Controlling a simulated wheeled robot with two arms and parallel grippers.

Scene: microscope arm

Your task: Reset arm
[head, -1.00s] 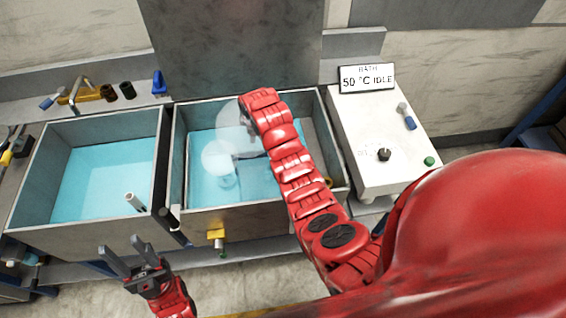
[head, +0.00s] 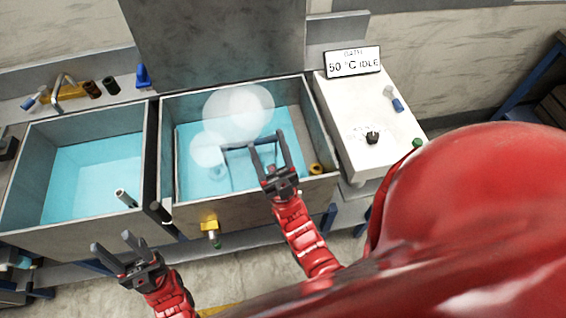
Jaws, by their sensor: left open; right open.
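My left gripper (head: 113,242) is open and empty, in front of the left tank (head: 75,222). My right gripper (head: 266,143) is open, with its fingers pointing up the picture over the right tank (head: 250,203). Its fingers overlap the blue water in the view. A thin dark bar (head: 235,147) shows just left of its fingertips, under white vapour; I cannot tell whether they touch. Nothing is seen held between the fingers.
A white control box (head: 350,115) with a display (head: 353,62) reading "50 °C IDLE" and a dark knob (head: 372,137) stands at the right. A yellow valve (head: 209,225) sticks out of the right tank's front.

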